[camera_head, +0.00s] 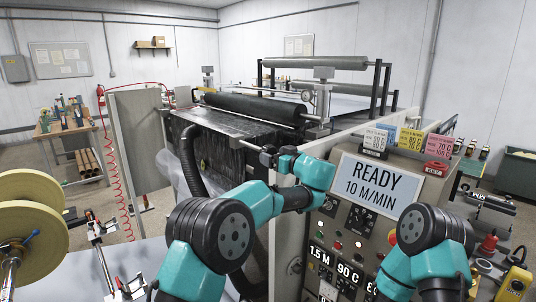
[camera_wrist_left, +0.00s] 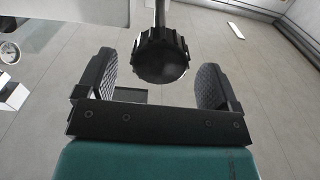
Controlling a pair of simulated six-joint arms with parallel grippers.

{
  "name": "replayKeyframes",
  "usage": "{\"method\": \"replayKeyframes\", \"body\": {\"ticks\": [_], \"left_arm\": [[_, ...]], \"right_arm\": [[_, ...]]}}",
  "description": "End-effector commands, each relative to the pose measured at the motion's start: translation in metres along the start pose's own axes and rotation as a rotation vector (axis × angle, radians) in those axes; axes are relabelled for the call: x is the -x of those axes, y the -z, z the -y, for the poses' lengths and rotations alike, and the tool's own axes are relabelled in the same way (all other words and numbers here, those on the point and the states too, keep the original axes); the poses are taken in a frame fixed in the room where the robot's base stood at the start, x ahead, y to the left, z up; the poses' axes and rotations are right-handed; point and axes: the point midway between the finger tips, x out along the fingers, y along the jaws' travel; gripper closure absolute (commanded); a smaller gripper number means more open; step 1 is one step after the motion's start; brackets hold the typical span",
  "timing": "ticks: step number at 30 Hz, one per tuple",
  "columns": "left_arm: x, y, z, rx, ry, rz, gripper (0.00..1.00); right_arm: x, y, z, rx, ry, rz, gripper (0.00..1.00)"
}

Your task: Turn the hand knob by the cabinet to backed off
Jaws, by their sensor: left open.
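The hand knob (camera_wrist_left: 160,55) is black with a ribbed rim and sits on a thin dark stem in the left wrist view. My left gripper (camera_wrist_left: 163,82) is open, with one finger on each side of the knob and a visible gap to both. The knob appears just ahead of the fingers, and whether it touches anything is not clear. In the head view, my left gripper (camera_head: 270,154) is small and dark beside the coating machine, and I cannot separate the knob from it. The control cabinet (camera_head: 410,172) stands to its right. My right gripper is out of view.
The cabinet's display (camera_head: 370,188) reads READY 10 M/MIN. A black roller (camera_head: 255,107) and a black hose (camera_head: 192,165) lie left of the gripper. A grey panel (camera_head: 290,232) stands below it. Paper reels (camera_head: 28,205) are at the far left.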

Motion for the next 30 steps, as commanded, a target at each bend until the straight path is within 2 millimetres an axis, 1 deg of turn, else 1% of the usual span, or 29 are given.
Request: {"method": "replayKeyframes", "body": {"ticks": [1, 3, 12, 16, 18, 22, 30], "left_arm": [[0.012, 0.001, 0.000, 0.000, -0.004, -0.001, 0.14], [0.025, 0.001, 0.000, 0.000, -0.002, 0.000, 0.14], [0.083, 0.001, -0.001, 0.000, -0.004, 0.000, 0.14], [0.105, 0.001, 0.000, 0.001, -0.003, 0.000, 0.14], [0.114, 0.001, 0.000, 0.001, -0.001, 0.000, 0.14], [0.124, 0.000, 0.000, 0.000, -0.001, 0.000, 0.14], [0.126, 0.000, 0.000, 0.000, 0.000, 0.000, 0.14]], "right_arm": [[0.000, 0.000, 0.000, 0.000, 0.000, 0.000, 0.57], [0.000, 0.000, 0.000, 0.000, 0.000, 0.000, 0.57], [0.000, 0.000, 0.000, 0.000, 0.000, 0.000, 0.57], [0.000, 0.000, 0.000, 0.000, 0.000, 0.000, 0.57], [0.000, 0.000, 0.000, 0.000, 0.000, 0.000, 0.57], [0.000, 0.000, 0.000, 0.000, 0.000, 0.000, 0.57], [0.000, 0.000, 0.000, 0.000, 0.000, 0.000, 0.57]]}}
